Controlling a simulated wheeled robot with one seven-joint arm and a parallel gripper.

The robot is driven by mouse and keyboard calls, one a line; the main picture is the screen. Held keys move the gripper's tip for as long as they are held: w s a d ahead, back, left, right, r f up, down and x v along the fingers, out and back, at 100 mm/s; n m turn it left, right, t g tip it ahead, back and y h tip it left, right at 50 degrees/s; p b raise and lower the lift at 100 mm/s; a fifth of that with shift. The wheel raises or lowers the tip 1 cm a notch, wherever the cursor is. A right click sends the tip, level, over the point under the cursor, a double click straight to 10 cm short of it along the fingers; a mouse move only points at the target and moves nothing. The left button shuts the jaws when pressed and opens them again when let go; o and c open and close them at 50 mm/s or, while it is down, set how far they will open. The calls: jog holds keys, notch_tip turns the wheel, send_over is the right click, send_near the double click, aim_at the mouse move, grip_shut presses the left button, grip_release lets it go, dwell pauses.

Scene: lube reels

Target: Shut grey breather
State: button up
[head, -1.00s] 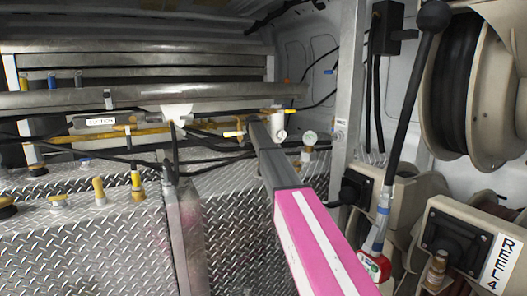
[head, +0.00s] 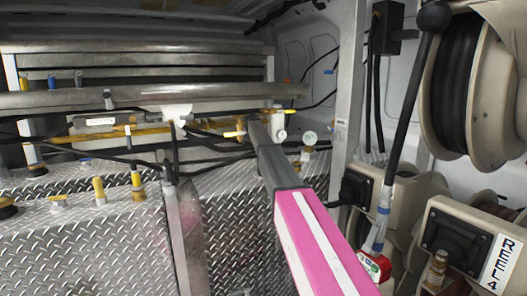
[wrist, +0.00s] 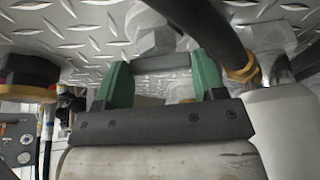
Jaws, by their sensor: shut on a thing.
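My gripper (wrist: 163,75) shows in the wrist view, with two green fingers on a dark grey body. It is shut on a grey bar-like piece (wrist: 162,62) that spans between the fingers, under tread plate. This piece fits the grey breather, but its full shape is hidden by the fingers and gripper body. In the head view I cannot make out the fingertips or the held piece clearly.
A black and yellow cap (wrist: 26,76) is left of my gripper in the wrist view, and a dark hose (wrist: 205,30) crosses at right. In the head view, yellow-topped fittings (head: 137,182) stand on the tread-plate tanks (head: 110,235). Hose reels (head: 490,90) crowd the right.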

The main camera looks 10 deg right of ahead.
jog(key=m, duration=0.1)
jog(key=m+g, duration=0.1)
jog(key=m, duration=0.1)
jog(key=shift+w+m, duration=0.2)
jog(key=shift+m, duration=0.1)
jog(key=shift+d+m+g+y, duration=0.1)
jog(key=shift+m+g+y, duration=0.6)
jog(key=shift+m, duration=1)
jog(key=o, duration=0.9)
